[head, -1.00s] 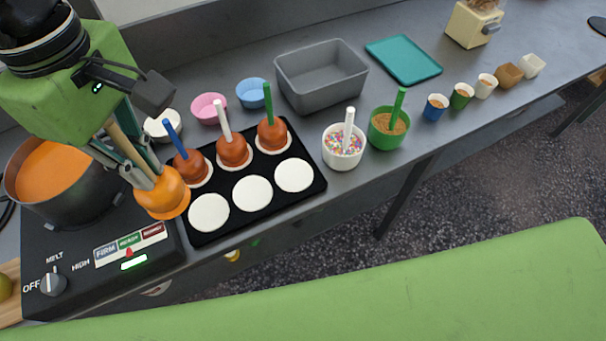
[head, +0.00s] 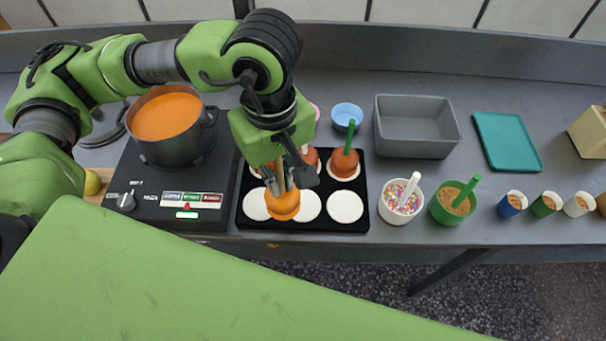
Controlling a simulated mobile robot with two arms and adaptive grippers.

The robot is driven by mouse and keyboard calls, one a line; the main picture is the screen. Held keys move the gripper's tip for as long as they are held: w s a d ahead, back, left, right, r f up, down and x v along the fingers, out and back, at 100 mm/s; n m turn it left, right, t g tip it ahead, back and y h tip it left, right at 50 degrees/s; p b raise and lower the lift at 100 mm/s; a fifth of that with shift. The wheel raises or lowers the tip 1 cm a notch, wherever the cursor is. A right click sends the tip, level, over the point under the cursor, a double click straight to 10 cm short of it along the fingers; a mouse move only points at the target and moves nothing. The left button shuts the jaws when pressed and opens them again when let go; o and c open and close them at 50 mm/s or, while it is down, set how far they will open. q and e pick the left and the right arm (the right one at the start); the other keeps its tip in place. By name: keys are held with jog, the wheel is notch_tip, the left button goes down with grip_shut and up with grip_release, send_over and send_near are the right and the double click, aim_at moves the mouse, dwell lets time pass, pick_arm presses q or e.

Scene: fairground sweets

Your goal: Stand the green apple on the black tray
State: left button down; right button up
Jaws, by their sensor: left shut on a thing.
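My left gripper (head: 281,178) is shut on the stick of an apple coated in smooth orange (head: 283,207). The apple hangs below the fingers over the front row of the black tray (head: 360,222), between the left and middle white discs. I cannot tell whether it touches the tray. Any green skin under the coating is hidden. A yellow-green fruit (head: 92,183) is partly visible at the far left, on a wooden board. My right gripper is not in view.
Coated apples stand in the tray's back row, one with a green stick (head: 343,163); my gripper hides others. The front-right white disc (head: 345,207) is bare. The pot of orange coating (head: 167,117) is left; sprinkle cup (head: 401,201) and green cup (head: 453,203) are right.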

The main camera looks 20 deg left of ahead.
pick_arm(q)
jog(key=w+f+p, duration=0.1)
jog(key=w+f, duration=0.1)
jog(key=f, duration=0.1)
jog(key=w+d+f+p, duration=0.1)
jog(key=f, duration=0.2)
jog(key=w+d+f+p, duration=0.1)
jog(key=w+f+p, duration=0.1)
jog(key=f, duration=0.1)
jog(key=shift+w+d, duration=0.1)
jog(key=shift+w, duration=0.2)
jog(key=shift+f, duration=0.25)
jog(key=shift+f+b, duration=0.2)
jog(key=shift+b, duration=0.15)
jog(key=c, duration=2.1)
grip_release()
jog(key=shift+c, duration=0.2)
jog(key=shift+r, duration=0.1)
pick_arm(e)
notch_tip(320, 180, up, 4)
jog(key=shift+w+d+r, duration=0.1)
